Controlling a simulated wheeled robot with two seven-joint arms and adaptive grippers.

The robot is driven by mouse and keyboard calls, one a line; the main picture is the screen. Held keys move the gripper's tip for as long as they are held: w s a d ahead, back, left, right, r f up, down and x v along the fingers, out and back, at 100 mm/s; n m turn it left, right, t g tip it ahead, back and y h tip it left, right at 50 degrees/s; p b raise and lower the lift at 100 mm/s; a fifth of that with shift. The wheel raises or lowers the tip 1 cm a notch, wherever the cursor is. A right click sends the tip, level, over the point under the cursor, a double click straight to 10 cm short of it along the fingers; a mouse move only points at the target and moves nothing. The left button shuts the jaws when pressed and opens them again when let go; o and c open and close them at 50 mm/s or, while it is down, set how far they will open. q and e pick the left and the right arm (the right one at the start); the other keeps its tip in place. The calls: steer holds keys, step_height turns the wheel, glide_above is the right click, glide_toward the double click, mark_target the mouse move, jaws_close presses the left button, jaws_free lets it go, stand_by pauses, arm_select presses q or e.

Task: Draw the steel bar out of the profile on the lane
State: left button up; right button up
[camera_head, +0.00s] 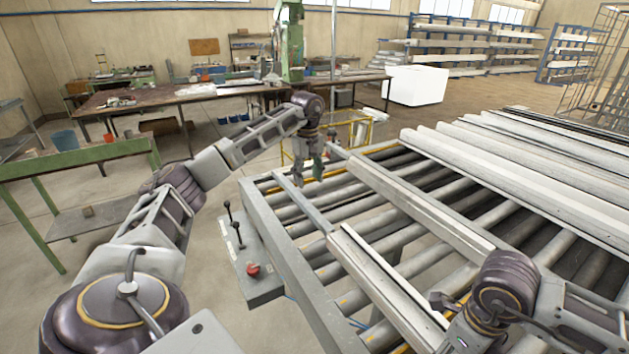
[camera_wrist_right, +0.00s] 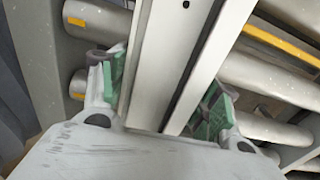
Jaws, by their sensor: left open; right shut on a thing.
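A long pale aluminium profile (camera_head: 378,288) lies on the lane's rollers in front of me. In the right wrist view the profile (camera_wrist_right: 152,62) runs up between the green-padded fingers of my right gripper (camera_wrist_right: 165,100), which is shut on it. In the head view my right gripper (camera_head: 442,305) is at the near part of this profile, partly hidden by its own wrist. My left gripper (camera_head: 308,178) is open and empty, pointing down over the far left rollers, apart from the gripped profile. I cannot make out the steel bar separately from the profile.
Another long profile (camera_head: 420,208) lies farther right on the rollers. Several more profiles (camera_head: 530,175) are stacked at the right. A control box (camera_head: 252,270) with levers and a red button stands left of the lane frame. A yellow rail (camera_head: 370,133) is behind the lane.

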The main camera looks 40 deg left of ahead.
steer(key=o, duration=1.9)
steer(key=shift+r, duration=6)
